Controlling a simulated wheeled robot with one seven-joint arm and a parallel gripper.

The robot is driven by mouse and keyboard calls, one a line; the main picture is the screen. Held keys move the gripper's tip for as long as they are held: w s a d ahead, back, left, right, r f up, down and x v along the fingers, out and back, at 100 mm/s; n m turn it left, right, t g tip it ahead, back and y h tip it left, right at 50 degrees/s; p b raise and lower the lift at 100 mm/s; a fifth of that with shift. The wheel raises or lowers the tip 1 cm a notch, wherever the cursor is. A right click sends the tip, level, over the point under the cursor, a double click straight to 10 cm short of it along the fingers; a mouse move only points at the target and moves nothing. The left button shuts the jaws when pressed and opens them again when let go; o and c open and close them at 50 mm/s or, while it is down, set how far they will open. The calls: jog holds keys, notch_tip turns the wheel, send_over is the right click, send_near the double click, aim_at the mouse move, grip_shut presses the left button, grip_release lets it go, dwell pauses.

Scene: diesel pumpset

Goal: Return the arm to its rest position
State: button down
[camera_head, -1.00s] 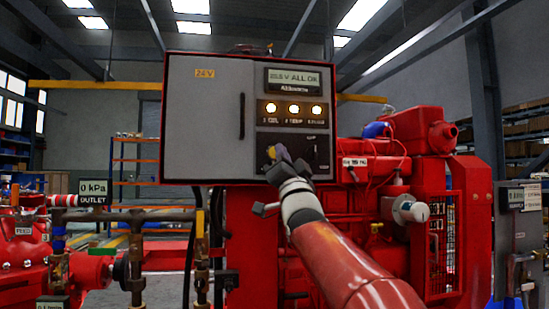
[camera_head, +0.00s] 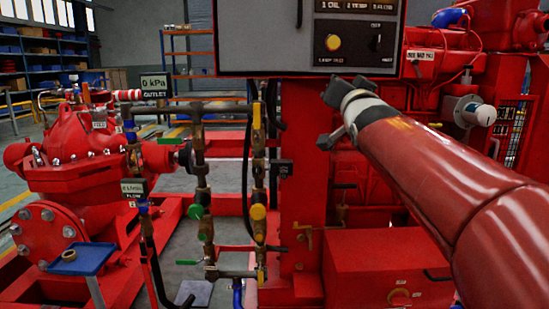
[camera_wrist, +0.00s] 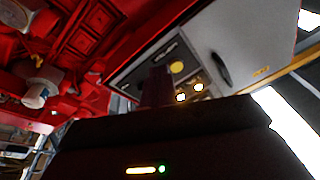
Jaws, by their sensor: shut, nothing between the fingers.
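My gripper (camera_head: 350,84) is at the end of my raised red arm, below the lower edge of the control panel (camera_head: 262,38) in the head view. Its dark fingers are small there and partly turned away. In the wrist view the gripper's dark fingers (camera_wrist: 158,88) stand together with nothing between them, in front of the tilted panel face. The yellow lamp test button (camera_head: 333,42) and the black switch (camera_head: 376,42) are clear of the gripper in the head view. The yellow button also shows in the wrist view (camera_wrist: 177,67).
The red engine (camera_head: 440,85) stands behind and right of my arm. Vertical pipes with coloured valve handles (camera_head: 258,212) stand left of the arm. A red pump (camera_head: 80,150) is farther left, with a small blue stand (camera_head: 82,259) in front. Grey floor shows at left.

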jog(key=s+f+n+g+p, duration=0.5)
jog(key=s+f+g, duration=0.9)
jog(key=s+f, duration=1.6)
jog(key=shift+s+d+g+p, duration=0.25)
jog(key=shift+s+g+p, duration=0.15)
jog(key=shift+s+p, duration=0.45)
jog(key=shift+d, duration=0.1)
